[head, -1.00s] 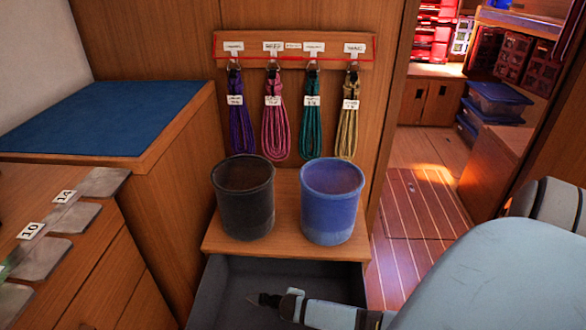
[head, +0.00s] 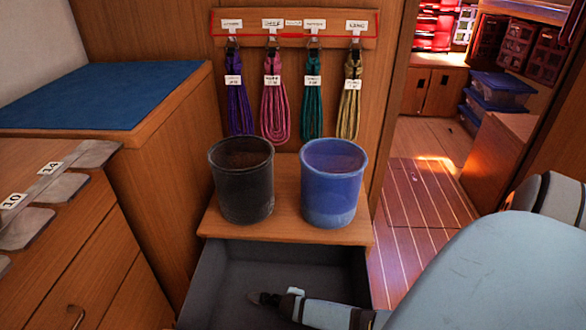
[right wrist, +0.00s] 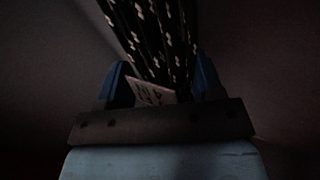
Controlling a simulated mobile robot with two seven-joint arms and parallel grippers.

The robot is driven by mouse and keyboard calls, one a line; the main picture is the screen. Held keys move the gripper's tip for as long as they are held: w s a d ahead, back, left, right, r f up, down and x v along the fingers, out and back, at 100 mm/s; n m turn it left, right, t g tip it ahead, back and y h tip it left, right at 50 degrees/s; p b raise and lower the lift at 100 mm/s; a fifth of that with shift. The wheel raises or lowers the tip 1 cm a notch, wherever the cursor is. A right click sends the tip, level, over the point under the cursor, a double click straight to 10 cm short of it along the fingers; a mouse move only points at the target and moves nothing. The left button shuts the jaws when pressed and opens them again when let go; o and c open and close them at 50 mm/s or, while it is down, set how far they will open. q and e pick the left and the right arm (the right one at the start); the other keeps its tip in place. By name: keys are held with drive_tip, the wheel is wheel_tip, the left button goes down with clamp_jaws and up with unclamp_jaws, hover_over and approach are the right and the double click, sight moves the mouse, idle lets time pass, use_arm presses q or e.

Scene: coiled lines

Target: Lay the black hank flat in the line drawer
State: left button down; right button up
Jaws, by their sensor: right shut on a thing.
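The black hank (right wrist: 155,35), dark cord with white flecks, is between the two blue fingers of my right gripper (right wrist: 164,88) in the right wrist view. A white tag (right wrist: 152,93) is on it by the fingers. In the head view my right gripper (head: 262,298) is over or inside the open grey line drawer (head: 215,275). The hank cannot be clearly made out there, and I cannot tell whether it touches the drawer floor. My left gripper is not in view.
A black bucket (head: 242,185) and a blue bucket (head: 333,185) stand on the wooden shelf (head: 290,228) behind the drawer. Purple (head: 239,110), pink (head: 275,110), teal (head: 312,110) and yellow (head: 349,110) hanks hang from the rack (head: 294,28). The visible drawer floor looks clear.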

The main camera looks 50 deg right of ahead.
drive_tip(key=o, duration=1.5)
drive_tip(key=shift+o, duration=0.2)
use_arm(q)
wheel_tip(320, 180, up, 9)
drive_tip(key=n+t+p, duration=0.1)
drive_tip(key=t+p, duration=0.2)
drive_tip(key=p, duration=0.4)
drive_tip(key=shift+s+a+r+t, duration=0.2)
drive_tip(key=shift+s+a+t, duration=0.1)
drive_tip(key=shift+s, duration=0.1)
use_arm(e)
drive_tip(key=v, duration=1.3)
drive_tip(key=shift+r, duration=0.3)
drive_tip(key=shift+s+a, duration=0.1)
drive_tip(key=shift+s, duration=0.05)
